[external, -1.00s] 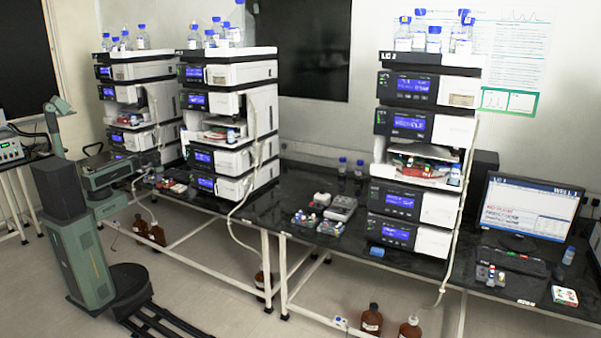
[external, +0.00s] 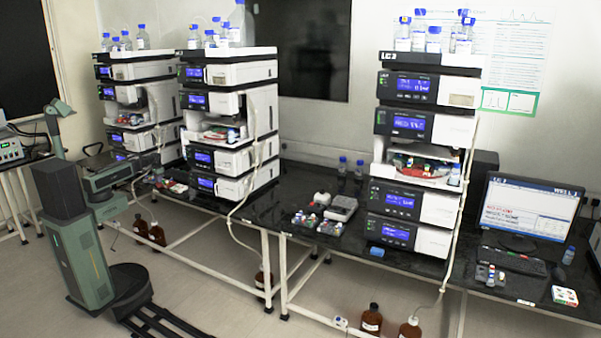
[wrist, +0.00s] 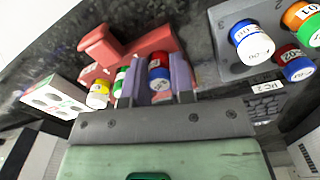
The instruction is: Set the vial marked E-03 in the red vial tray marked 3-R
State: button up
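My gripper (wrist: 158,75) has two purple fingers, one on each side of a red and blue capped vial (wrist: 160,71). The fingers are close beside it; whether they press on it is unclear. A red tray (wrist: 130,45) lies just beyond the fingers, with its mark not readable. A yellow-capped vial (wrist: 98,94) and a green-capped vial (wrist: 121,82) stand left of the fingers. In the external view my arm reaches over the left bench, and the gripper is too small to make out there. No mark E-03 or 3-R is readable.
A grey rack (wrist: 228,66) at the right holds blue-, orange- and red-capped vials. A white box with round holes (wrist: 52,100) is at the left. More racks lie on the middle bench (external: 325,215).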

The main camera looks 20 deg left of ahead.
jog(key=o, duration=0.5)
jog(key=shift+r, duration=0.1)
notch_tip(320, 180, up, 11)
jog(key=p, duration=1.1)
jog(key=s+n, duration=0.1)
jog(key=s, duration=0.1)
jog(key=s+n, duration=0.1)
jog(key=s, duration=0.2)
jog(key=s+n+p, duration=0.1)
jog(key=s, duration=0.2)
jog(key=shift+r+n, duration=0.4)
